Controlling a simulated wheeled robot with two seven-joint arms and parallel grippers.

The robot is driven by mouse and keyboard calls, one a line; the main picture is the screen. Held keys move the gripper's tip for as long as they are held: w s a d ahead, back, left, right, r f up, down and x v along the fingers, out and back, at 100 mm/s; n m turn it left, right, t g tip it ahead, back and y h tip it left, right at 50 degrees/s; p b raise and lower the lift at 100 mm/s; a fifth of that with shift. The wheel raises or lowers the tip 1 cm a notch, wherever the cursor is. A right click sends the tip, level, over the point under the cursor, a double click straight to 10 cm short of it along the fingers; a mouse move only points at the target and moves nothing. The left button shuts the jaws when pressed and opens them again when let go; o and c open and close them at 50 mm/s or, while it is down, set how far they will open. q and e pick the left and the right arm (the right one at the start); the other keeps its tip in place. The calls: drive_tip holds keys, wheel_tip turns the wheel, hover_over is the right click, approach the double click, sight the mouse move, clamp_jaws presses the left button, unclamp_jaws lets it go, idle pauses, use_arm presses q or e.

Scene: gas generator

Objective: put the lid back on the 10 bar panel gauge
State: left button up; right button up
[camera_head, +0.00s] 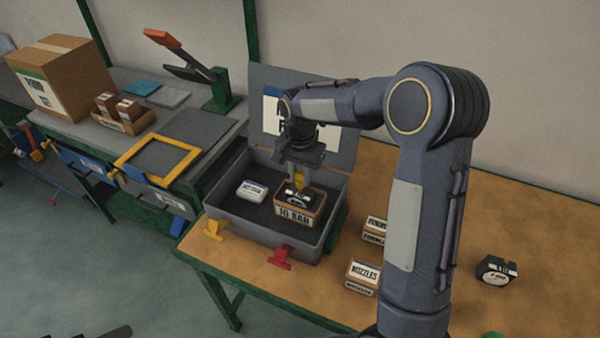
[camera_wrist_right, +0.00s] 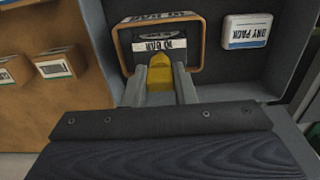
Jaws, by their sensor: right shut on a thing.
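The 10 bar box (camera_head: 291,214), tan-rimmed and open-topped, stands inside the grey case (camera_head: 258,234), towards its right side. A black piece with a white label (camera_head: 292,199) sits in the box; its label reads "10 BAR" in the wrist view (camera_wrist_right: 160,45). My right gripper (camera_head: 299,184) points down over the box, shut on a small yellow piece (camera_wrist_right: 160,73) right at the black piece. I cannot tell whether the yellow piece is fixed to the black one, or whether the black one rests fully in place. My left gripper is not clearly in view.
A white dry pack (camera_head: 252,189) lies left of the box in the case. The case lid (camera_head: 340,150) stands open behind. A nozzles box (camera_head: 363,277), a similar box (camera_head: 375,230) and a black 4 bar gauge (camera_head: 496,270) are on the wooden table (camera_head: 540,235).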

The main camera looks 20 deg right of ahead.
drive_tip(key=shift+f, duration=0.15)
idle(0.8)
drive_tip(key=o, duration=1)
drive_tip(key=shift+o, duration=0.5)
drive_tip(key=o, duration=0.4)
drive_tip(key=shift+r+p, duration=2.75)
drive_tip(key=shift+r, duration=0.8)
